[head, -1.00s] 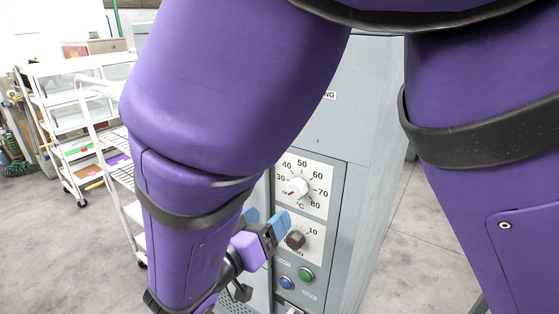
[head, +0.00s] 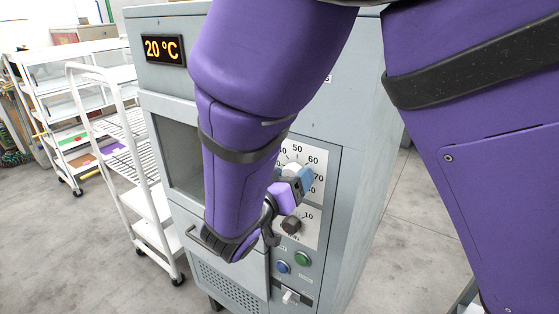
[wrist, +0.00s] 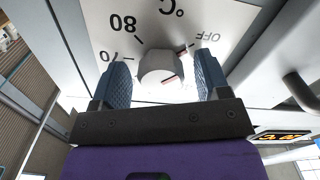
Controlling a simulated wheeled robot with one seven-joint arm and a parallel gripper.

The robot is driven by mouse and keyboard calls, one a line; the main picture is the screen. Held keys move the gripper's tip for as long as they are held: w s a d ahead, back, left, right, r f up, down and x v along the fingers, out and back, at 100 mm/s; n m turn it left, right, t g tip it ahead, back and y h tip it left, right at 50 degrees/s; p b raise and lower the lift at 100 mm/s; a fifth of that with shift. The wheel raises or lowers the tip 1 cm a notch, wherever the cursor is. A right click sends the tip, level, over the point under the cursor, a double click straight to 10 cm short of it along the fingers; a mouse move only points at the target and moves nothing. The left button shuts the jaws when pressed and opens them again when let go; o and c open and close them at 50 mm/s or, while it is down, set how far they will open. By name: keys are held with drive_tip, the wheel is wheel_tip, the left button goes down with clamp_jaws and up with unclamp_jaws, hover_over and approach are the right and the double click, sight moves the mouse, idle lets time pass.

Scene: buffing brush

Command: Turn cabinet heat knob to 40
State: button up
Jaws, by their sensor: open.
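The white heat knob (wrist: 160,67) sits on the cabinet's white dial plate, marked from OFF up to 80 °C. In the wrist view its red mark points toward OFF. My gripper (wrist: 160,85) is open, with one blue finger on each side of the knob; I cannot tell whether they touch it. In the head view my gripper (head: 297,184) is in front of the dial plate (head: 318,160), and the knob (head: 291,170) is partly hidden behind it. The cabinet (head: 345,135) has a display (head: 164,50) reading 20 °C.
Below the dial are a dark timer knob (head: 291,224), a green button (head: 302,258), a blue button (head: 282,266) and a white switch (head: 290,297). A white wire-shelf cart (head: 130,150) stands left of the cabinet. Floor is clear at right.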

drive_tip(key=c, duration=0.9)
drive_tip(key=shift+m, duration=0.3)
drive_tip(key=m, duration=0.8)
drive_tip(key=shift+w+a, duration=0.1)
drive_tip(key=m, duration=0.4)
drive_tip(key=shift+m, duration=0.4)
drive_tip(key=m, duration=0.4)
drive_tip(key=shift+a+r, duration=0.1)
drive_tip(key=shift+m, duration=0.3)
